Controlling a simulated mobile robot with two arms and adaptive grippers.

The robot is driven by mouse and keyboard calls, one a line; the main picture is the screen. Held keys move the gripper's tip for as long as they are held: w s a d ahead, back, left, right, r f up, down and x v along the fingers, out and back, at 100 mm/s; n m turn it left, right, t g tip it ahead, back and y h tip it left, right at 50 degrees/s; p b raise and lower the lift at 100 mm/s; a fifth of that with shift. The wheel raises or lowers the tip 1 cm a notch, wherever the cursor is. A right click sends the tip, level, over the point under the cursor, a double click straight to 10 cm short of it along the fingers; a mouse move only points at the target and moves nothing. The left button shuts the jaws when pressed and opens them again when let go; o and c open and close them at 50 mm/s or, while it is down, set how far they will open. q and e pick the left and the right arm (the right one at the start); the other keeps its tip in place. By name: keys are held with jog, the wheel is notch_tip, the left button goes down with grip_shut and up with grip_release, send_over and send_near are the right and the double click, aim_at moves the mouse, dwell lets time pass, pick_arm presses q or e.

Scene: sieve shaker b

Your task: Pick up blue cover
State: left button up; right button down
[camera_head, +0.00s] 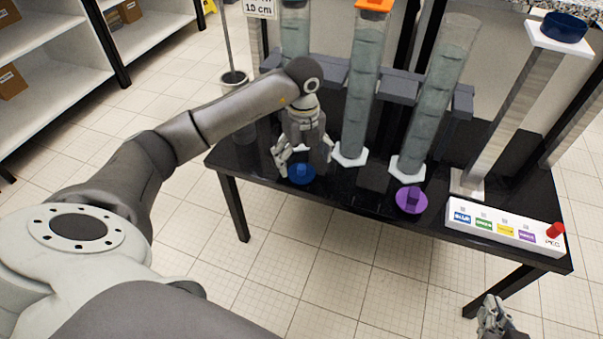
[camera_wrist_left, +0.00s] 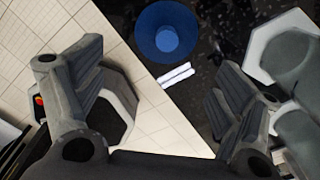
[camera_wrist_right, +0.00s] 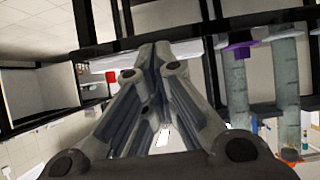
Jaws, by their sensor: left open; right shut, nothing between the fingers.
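The blue cover (camera_head: 302,174) is a round disc with a raised knob, lying on the black table near its front left edge. In the left wrist view the blue cover (camera_wrist_left: 167,31) lies beyond my fingertips, near the table edge. My left gripper (camera_head: 303,158) is open above and just behind the cover, pointing down; in its wrist view its fingers (camera_wrist_left: 165,100) are spread wide with nothing between them. My right gripper (camera_head: 490,312) is low at the bottom right, off the table's front; in its wrist view its fingers (camera_wrist_right: 155,55) are closed together and empty.
A purple cover (camera_head: 411,200) lies on the table (camera_head: 340,208) to the right. Tall clear cylinders (camera_head: 428,100) stand behind, one with an orange top (camera_head: 374,5). A control panel (camera_head: 505,231) with a red button sits at right. A pedestal holds a dark blue dish (camera_head: 564,27).

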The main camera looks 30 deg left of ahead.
aim_at(303, 169)
pick_arm(q)
jog(key=f, duration=0.1)
jog(key=f+b, duration=0.1)
jog(key=f, duration=0.1)
jog(key=f+b, duration=0.1)
jog(key=f, duration=0.1)
jog(key=shift+w+a, duration=0.25)
jog(key=shift+w, duration=0.1)
jog(key=shift+f, duration=0.1)
pick_arm(e)
jog(key=w+a+r+t+y, duration=0.1)
jog(key=w+a+r+t, duration=0.1)
jog(key=r+t, duration=0.3)
notch_tip(303, 169, up, 3)
jog(key=shift+w+r+y, duration=0.1)
jog(key=shift+w+y, duration=0.2)
jog(key=shift+w, duration=0.55)
pick_arm(q)
jog(key=c, duration=0.9)
